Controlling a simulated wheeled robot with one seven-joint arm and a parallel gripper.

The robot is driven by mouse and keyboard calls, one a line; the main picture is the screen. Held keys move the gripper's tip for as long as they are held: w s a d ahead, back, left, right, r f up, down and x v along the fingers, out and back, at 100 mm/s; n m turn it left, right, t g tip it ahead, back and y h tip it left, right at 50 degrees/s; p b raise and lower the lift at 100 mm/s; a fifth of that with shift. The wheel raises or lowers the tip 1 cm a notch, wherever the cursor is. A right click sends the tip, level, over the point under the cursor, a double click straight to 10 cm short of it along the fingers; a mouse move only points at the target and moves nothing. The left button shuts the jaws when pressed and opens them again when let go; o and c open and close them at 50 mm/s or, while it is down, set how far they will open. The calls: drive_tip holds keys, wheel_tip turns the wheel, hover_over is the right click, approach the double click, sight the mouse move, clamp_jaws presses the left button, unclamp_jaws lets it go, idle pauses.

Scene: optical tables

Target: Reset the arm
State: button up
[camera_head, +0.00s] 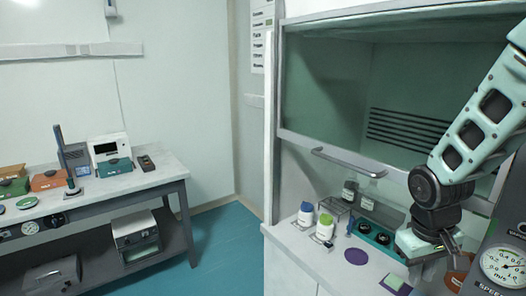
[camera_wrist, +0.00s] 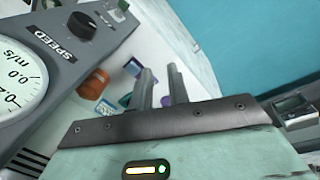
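My arm (camera_head: 475,135) reaches in from the right in the head view, bent in front of the fume hood. My gripper (camera_head: 454,243) hangs at its end over the right part of the hood's white counter (camera_head: 318,262). In the wrist view my gripper (camera_wrist: 160,70) shows two grey fingers standing apart with a narrow gap and nothing held between them. The counter and some small items lie below and beyond the fingers.
A gauge panel marked SPEED (camera_head: 505,268) stands close beside my gripper, also in the wrist view (camera_wrist: 75,40). The teal floor (camera_head: 225,250) is clear.

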drive_tip(key=shift+s+r+m+t+y, duration=0.75)
drive_tip(key=shift+s+r+t, duration=0.35)
drive_tip(key=shift+s+r, duration=1.05)
drive_tip(key=s+a+f+n+g+b, duration=0.1)
drive_tip(key=s+a+f+n+b, duration=0.2)
drive_tip(key=s+a, duration=0.4)
drive_tip(key=s+a+f+n+g+b, duration=0.1)
drive_tip(key=s+a+f+n+b, duration=0.2)
drive_tip(key=a, duration=0.7)
drive_tip(key=s+n+b, duration=0.2)
drive_tip(key=s, duration=0.1)
drive_tip(key=shift+s+a+g+y, duration=0.25)
drive_tip(key=shift+s+g+y, duration=0.05)
drive_tip(key=shift+s+y, duration=0.05)
